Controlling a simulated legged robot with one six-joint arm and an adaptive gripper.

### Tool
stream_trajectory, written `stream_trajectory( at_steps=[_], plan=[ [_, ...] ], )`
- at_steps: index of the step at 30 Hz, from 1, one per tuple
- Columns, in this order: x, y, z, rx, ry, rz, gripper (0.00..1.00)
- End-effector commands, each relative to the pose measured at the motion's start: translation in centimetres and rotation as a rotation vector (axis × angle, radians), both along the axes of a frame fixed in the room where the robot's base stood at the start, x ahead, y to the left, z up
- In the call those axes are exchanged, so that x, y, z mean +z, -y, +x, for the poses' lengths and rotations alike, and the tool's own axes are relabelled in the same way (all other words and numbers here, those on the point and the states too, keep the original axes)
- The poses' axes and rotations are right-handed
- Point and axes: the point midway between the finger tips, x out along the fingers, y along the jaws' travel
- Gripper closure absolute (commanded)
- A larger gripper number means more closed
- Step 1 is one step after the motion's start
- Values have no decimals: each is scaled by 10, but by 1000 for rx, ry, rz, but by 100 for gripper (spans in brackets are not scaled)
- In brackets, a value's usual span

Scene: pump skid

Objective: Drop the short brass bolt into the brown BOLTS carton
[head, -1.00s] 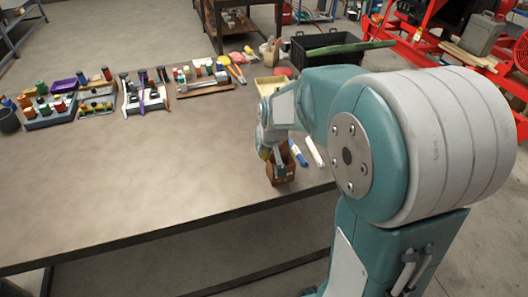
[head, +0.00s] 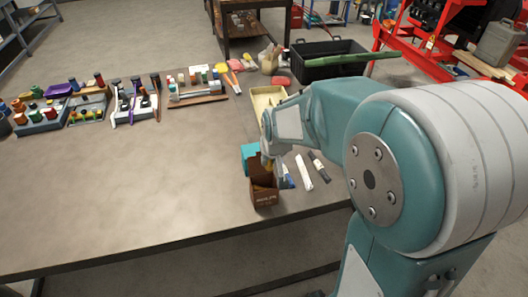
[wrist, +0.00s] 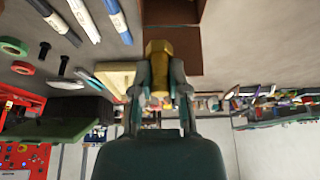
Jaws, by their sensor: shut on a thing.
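The brown BOLTS carton (head: 264,197) stands upright and open-topped near the table's front edge, with a raised flap at its back. It also shows in the wrist view (wrist: 199,50), at the top beside the bolt. The short brass bolt (wrist: 158,58) is held between my fingertips, its hexagonal head outward. My gripper (wrist: 159,88) is shut on it. In the head view my gripper (head: 268,160) is just behind and above the carton's opening. The bolt is only a small yellowish patch there, and I cannot tell its exact height over the carton.
Several racks and tools line the table's far left. A black crate (head: 325,62) is beyond the table. The table's middle is clear.

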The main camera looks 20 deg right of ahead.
Motion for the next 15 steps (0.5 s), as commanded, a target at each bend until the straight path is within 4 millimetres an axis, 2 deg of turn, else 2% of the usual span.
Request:
stream_trajectory(
  at_steps=[6,14,15],
  plan=[
    [-14,-4,0,0,-1,-5,100],
    [-15,-7,0,1,0,-7,100],
    [-15,-6,0,1,0,-6,71]
  ],
)
